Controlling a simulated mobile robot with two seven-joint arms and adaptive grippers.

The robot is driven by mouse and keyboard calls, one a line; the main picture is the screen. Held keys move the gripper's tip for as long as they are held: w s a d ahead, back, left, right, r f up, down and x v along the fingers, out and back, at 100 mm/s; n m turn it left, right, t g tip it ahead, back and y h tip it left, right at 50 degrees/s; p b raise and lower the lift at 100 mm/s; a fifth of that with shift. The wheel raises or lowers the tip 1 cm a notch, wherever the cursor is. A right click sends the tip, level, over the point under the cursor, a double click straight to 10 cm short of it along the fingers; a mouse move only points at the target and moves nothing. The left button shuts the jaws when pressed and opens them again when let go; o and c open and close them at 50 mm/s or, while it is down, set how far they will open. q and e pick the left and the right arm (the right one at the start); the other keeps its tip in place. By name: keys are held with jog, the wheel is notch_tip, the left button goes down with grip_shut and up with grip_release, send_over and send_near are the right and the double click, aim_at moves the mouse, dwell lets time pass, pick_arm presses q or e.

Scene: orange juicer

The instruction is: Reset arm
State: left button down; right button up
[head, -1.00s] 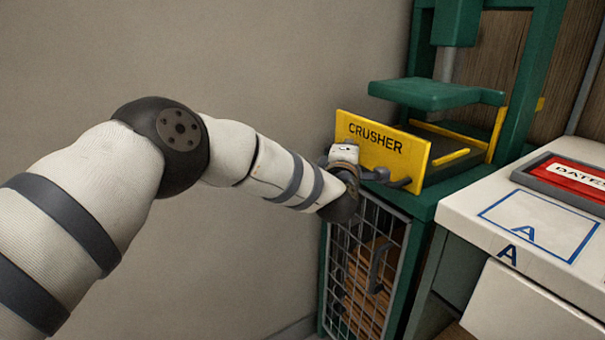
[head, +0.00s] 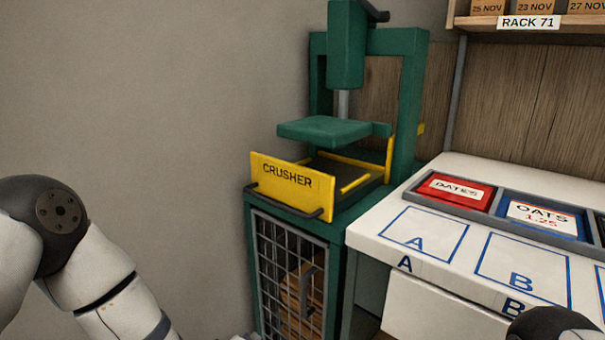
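My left arm (head: 85,270) comes in at the lower left and bends downward. Its gripper is below the bottom edge of the view, so its fingers are hidden. A dark rounded part of my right arm (head: 548,326) shows at the bottom right edge. My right gripper is not in view. The green crusher (head: 408,110) stands against the wall, with its yellow CRUSHER front panel (head: 292,186) and dark bar handle. My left arm is apart from the panel. The green press plate (head: 322,131) is raised above the crusher bed.
Below the crusher is a cage door (head: 287,265) with a handle, shut, with wooden pieces behind it. At right, a white counter (head: 455,170) has marked squares A and B, both empty. A DATES box (head: 455,190) and an OATS box (head: 542,215) sit in a tray behind them.

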pick_arm(q)
jog(key=s+a+f+m+g+p, duration=0.1)
jog(key=s+f+m+g, duration=0.2)
jog(key=s, duration=0.5)
jog(key=s+a+f+m+g, duration=0.1)
jog(key=s+a+f+g, duration=0.1)
jog(key=s+f, duration=0.4)
jog(key=s+a+m+g+p, duration=0.1)
jog(key=s+a+m+g, duration=0.2)
jog(key=s, duration=1.2)
jog(key=s+a+r+m+g+y+p, duration=0.1)
jog(key=s+a+m+g, duration=0.2)
jog(key=s, duration=1.2)
jog(key=a+g, duration=0.1)
jog(key=g, duration=0.1)
jog(key=shift+s+a+r+g, duration=0.25)
jog(key=shift+g, duration=0.15)
pick_arm(e)
jog(key=w+r+t, duration=0.1)
jog(key=w+r, duration=0.3)
jog(key=shift+w+r+t, duration=0.15)
jog(key=shift+r+t, duration=0.05)
jog(key=shift+t, duration=0.2)
